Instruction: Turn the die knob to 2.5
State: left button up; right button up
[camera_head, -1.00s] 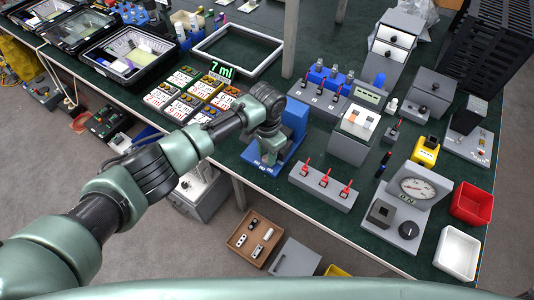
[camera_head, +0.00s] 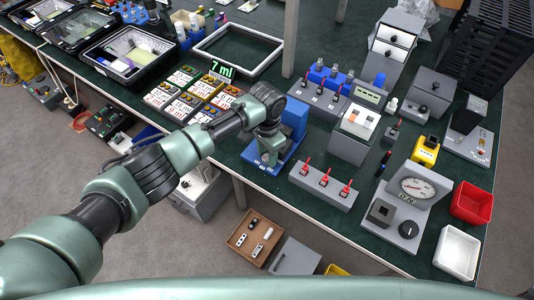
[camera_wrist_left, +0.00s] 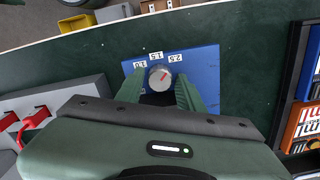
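The die knob (camera_wrist_left: 159,77) is a round grey dial on a blue plate (camera_wrist_left: 205,65) in the left wrist view. White labels 1.0, 1.5 and 2.5 stand around its far side. Its red mark points up and right, roughly toward the 2.5 label (camera_wrist_left: 175,58). My left gripper (camera_wrist_left: 159,84) has one finger on each side of the knob, with gaps visible between fingers and knob. In the head view my left gripper (camera_head: 270,152) is over the blue device (camera_head: 294,116) at the table's front edge, and the knob is hidden there. My right gripper is not in view.
A grey block with red switches (camera_head: 321,187) stands right of the blue device. Number tiles (camera_head: 187,92) lie to its left. A grey box with two buttons (camera_head: 353,135) and a dial gauge (camera_head: 416,188) are farther right. Green table surface lies between them.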

pick_arm(q)
jog(key=shift+r+b, duration=0.35)
jog(key=shift+r, duration=3.55)
